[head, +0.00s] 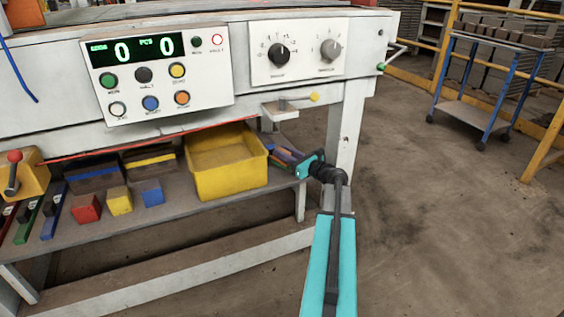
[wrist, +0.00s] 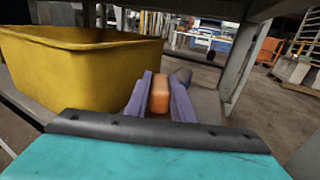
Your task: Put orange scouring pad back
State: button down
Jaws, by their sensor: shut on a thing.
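The orange scouring pad (wrist: 159,94) is between the two purple fingers of my gripper (wrist: 160,100) in the wrist view. The fingers are shut on it, one along each side. In the head view my gripper (head: 286,155) reaches over the right end of the grey lower shelf (head: 235,205), just right of the yellow bin (head: 225,178). The pad is too small and covered to make out there. I cannot tell whether the pad touches the shelf. The yellow bin also fills the left of the wrist view (wrist: 85,80).
A white table leg (head: 347,130) stands close right of my gripper. A dark rounded thing (wrist: 181,76) lies beyond the pad.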

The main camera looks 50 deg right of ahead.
jog(key=shift+w, duration=0.1)
jog(key=shift+w, duration=0.3)
jog(key=shift+w+f+b, duration=0.15)
jog(key=shift+f+b, duration=0.4)
jog(key=shift+f, duration=0.05)
jog(key=shift+w+f+b, duration=0.15)
jog(key=shift+f+b, duration=0.35)
jog(key=shift+f, duration=0.1)
jog(key=shift+f+b, duration=0.3)
jog(key=shift+f, duration=0.25)
jog(key=shift+f, duration=0.15)
jog(key=c, duration=1.5)
grip_release()
jog(key=shift+c, duration=0.2)
